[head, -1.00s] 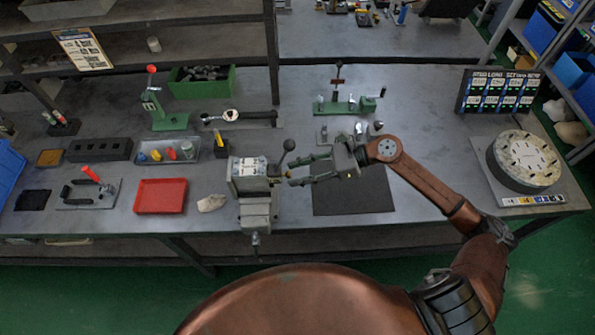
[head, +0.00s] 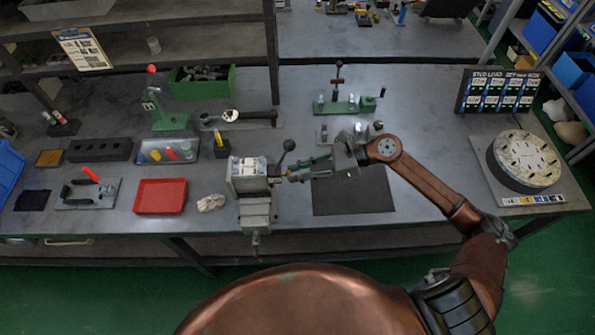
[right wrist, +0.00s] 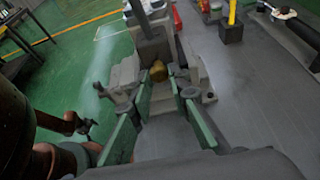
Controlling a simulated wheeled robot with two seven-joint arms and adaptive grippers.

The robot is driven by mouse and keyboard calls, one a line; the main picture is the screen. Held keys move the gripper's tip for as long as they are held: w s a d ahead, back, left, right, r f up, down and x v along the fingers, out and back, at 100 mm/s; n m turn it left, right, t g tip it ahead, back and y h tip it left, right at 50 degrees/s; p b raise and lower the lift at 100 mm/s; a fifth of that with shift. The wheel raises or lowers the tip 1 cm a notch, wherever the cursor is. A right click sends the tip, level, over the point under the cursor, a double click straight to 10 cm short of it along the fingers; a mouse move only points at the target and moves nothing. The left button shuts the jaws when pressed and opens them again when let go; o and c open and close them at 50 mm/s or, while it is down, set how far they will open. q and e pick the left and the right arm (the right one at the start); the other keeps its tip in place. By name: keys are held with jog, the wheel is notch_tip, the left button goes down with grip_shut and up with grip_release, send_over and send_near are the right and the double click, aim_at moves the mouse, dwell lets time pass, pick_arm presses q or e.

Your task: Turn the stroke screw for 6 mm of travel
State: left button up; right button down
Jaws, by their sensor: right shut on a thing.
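A grey valve block (head: 247,168) sits clamped in a vise (head: 256,212) at the front edge of the bench. A brass screw (right wrist: 161,92) stands out from the block toward my gripper in the right wrist view. My right gripper (head: 287,175) has its green fingers at the right side of the block, around the screw. In the right wrist view the gripper's (right wrist: 163,98) fingers lie on either side of the brass screw, and it is shut on it. The exact contact is too small to see. My left gripper is not in view.
A black-knobbed lever (head: 289,146) stands just behind the right fingers. A dark mat (head: 352,197) lies below the right gripper. A red tray (head: 161,196) and a pale rag (head: 211,203) are left of the vise. A round dial (head: 524,160) stands at the far right.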

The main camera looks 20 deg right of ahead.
jog(key=m+g+y+b, duration=0.1)
jog(key=m, duration=0.3)
jog(key=m+g+y+b, duration=0.1)
jog(key=m+g+y, duration=0.1)
jog(key=m, duration=0.2)
jog(key=w+m+g+y+b, duration=0.1)
jog(key=m+g+y, duration=0.1)
jog(key=m, duration=0.3)
jog(key=shift+d+f, duration=0.15)
jog(key=shift+f, duration=0.25)
dwell(0.3)
dwell(0.3)
jog(key=c, duration=1.8)
grip_release()
